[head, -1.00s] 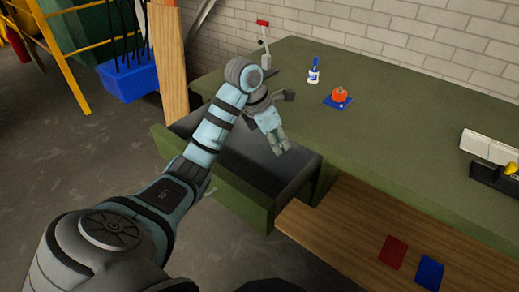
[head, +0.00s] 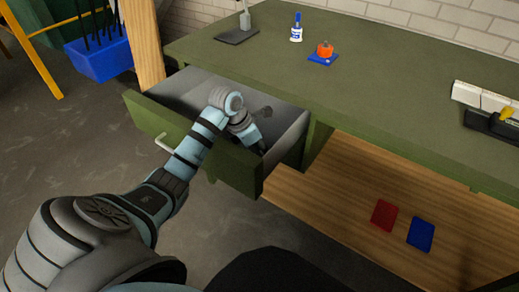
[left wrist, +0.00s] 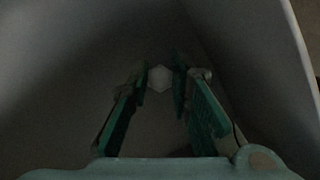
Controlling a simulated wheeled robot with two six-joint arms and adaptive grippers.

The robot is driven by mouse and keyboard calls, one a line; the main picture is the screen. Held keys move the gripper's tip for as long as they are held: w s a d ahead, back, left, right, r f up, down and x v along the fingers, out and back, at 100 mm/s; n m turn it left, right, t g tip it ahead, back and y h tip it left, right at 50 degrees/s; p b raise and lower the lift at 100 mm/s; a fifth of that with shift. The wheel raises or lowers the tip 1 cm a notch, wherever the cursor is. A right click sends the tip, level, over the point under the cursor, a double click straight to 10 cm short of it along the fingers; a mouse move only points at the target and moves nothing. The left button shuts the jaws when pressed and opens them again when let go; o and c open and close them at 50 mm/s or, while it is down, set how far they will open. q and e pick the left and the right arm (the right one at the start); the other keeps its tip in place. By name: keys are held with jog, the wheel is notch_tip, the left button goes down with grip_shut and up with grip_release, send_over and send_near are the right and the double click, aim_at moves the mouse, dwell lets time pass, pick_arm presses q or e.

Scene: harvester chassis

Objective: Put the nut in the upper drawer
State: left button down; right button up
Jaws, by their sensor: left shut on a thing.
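The upper drawer (head: 148,121) is green, pulled out from under the left end of the workbench, with grey inner walls. My left gripper (head: 262,149) is reaching down into the right part of the open drawer, its fingertips mostly hidden in the head view. In the left wrist view, my left gripper (left wrist: 160,80) is shut on the nut (left wrist: 159,78), a small pale hexagonal piece between the fingertips. The drawer's grey inside surrounds it in that dark view. I cannot tell whether the nut touches the drawer floor. My right gripper is not in view.
The green workbench top (head: 400,110) carries a small blue-and-white bottle (head: 296,28) and an orange item (head: 325,50) on a blue pad. A wooden shelf (head: 330,190) holds a red card (head: 384,215) and a blue card (head: 421,233). A blue bin (head: 98,60) stands at left.

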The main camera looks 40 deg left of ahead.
pick_arm(q)
jog(key=shift+s+f, duration=0.1)
jog(key=shift+f, duration=0.2)
jog(key=shift+s+d+f+b, duration=0.2)
jog(key=shift+s+b, duration=0.1)
jog(key=shift+b, duration=0.15)
jog(key=c, duration=1.5)
grip_release()
jog(key=shift+o, duration=0.2)
jog(key=shift+w+f, duration=0.15)
jog(key=shift+w, duration=0.05)
jog(key=shift+a, duration=0.1)
